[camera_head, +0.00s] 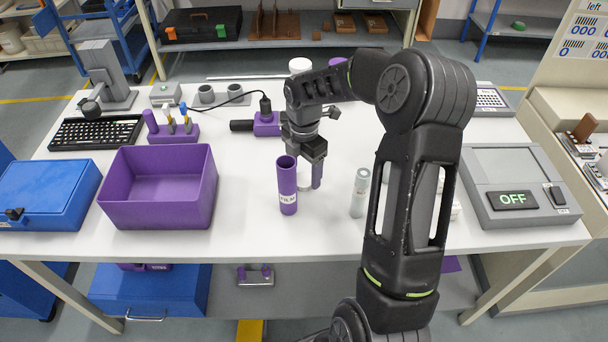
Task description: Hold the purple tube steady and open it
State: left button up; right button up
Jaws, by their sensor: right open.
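My right gripper (305,172) points down just behind and to the right of the tube. I cannot tell whether a finger touches the tube. A small white round thing (304,184) shows partly behind the tube. My left gripper is not in view.
A purple open bin (158,216) stands left of the tube. A grey-white cylinder (360,192) stands to the right, beside my right arm. A scale-like device reading OFF (513,200) is at the right. A keyboard (97,132) and blue box (45,190) are at the left.

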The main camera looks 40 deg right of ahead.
aim_at(304, 179)
notch_tip(304, 179, up, 10)
dwell(0.3)
dwell(0.8)
